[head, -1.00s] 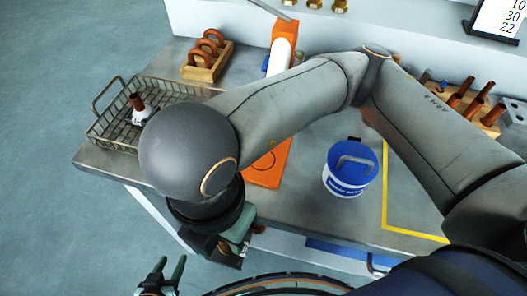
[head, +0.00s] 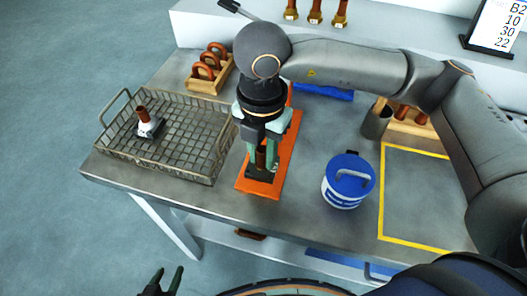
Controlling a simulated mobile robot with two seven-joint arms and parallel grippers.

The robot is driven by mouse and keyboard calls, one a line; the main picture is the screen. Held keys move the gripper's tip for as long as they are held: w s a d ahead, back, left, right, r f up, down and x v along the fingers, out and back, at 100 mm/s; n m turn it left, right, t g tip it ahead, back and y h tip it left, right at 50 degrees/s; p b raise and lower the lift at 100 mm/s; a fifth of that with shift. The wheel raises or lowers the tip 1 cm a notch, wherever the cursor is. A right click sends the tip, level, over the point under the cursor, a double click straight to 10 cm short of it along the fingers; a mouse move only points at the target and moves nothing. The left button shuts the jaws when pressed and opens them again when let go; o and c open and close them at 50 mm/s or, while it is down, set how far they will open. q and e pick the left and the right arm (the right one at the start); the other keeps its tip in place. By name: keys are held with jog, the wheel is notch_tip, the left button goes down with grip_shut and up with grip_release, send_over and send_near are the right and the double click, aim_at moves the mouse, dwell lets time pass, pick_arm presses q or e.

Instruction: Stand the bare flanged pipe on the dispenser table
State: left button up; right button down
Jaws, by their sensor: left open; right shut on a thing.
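My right gripper (head: 262,157) is shut on a bare brown pipe (head: 261,158) with a dark flange at its lower end. It holds the pipe upright over the orange base of the dispenser (head: 284,150). The fingers hide much of the pipe, and I cannot tell whether the flange touches the base. Another flanged pipe (head: 146,121), with a white coating around its lower part, stands in the wire mesh basket (head: 164,160) at the left. My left gripper (head: 164,284) is open and empty at the bottom edge, off the table.
A blue-lidded white tub (head: 346,190) stands right of the dispenser. A yellow-outlined area (head: 415,200) looks clear. A wooden rack (head: 209,80) with brown rings is behind the basket. A grey cup (head: 376,120) and a rack of brown pipes (head: 412,122) stand at the back right.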

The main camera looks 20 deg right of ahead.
aim_at(263, 147)
jog(key=shift+w+d+f, duration=0.25)
jog(key=shift+w+f, duration=0.05)
jog(key=shift+a+f, duration=0.1)
jog(key=shift+f, duration=0.3)
jog(key=shift+f, duration=0.15)
jog(key=c, duration=0.7)
grip_release()
notch_tip(263, 147, up, 12)
jog(key=shift+r, duration=0.15)
